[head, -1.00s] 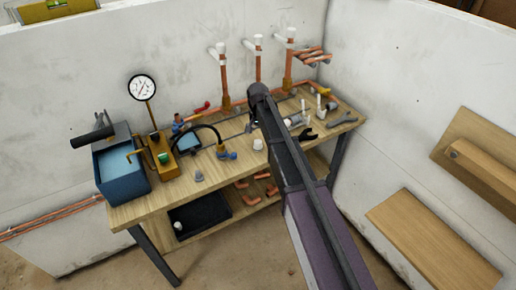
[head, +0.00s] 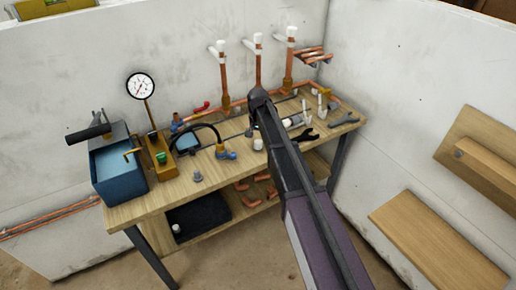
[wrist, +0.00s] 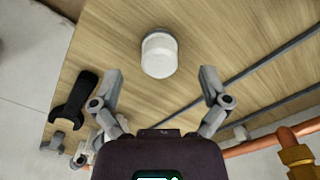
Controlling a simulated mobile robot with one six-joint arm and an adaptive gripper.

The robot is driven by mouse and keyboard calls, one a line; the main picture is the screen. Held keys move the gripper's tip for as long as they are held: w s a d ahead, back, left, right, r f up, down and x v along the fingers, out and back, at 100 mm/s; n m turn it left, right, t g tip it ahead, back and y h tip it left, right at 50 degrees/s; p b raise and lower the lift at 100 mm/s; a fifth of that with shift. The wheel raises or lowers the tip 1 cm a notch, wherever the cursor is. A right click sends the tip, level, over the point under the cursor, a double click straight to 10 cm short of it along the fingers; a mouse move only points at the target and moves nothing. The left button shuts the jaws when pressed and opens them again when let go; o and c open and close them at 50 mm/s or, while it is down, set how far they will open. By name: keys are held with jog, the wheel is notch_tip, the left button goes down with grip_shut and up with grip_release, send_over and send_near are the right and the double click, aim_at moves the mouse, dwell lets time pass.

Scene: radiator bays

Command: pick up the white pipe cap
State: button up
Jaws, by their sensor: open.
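The white pipe cap (wrist: 158,55) stands on the wooden bench top in the wrist view, a short white cylinder with a rounded end. In the head view a white piece that looks like it (head: 258,144) shows just left of my arm. My gripper (wrist: 160,77) is open, with one finger to the left and one to the right of the cap's near end. The cap lies between and slightly beyond the fingertips, with clear gaps on both sides. Nothing is held. My arm hides the gripper in the head view.
A black open-end wrench (wrist: 72,110) lies left of the gripper. Copper pipe with a brass fitting (wrist: 298,160) runs at the lower right of the wrist view. A blue tank (head: 120,175) and a pressure gauge (head: 140,87) stand at the bench's left. Capped copper risers (head: 258,70) rise behind.

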jog(key=shift+f+b, duration=0.95)
jog(key=shift+f, duration=0.3)
jog(key=c, duration=1)
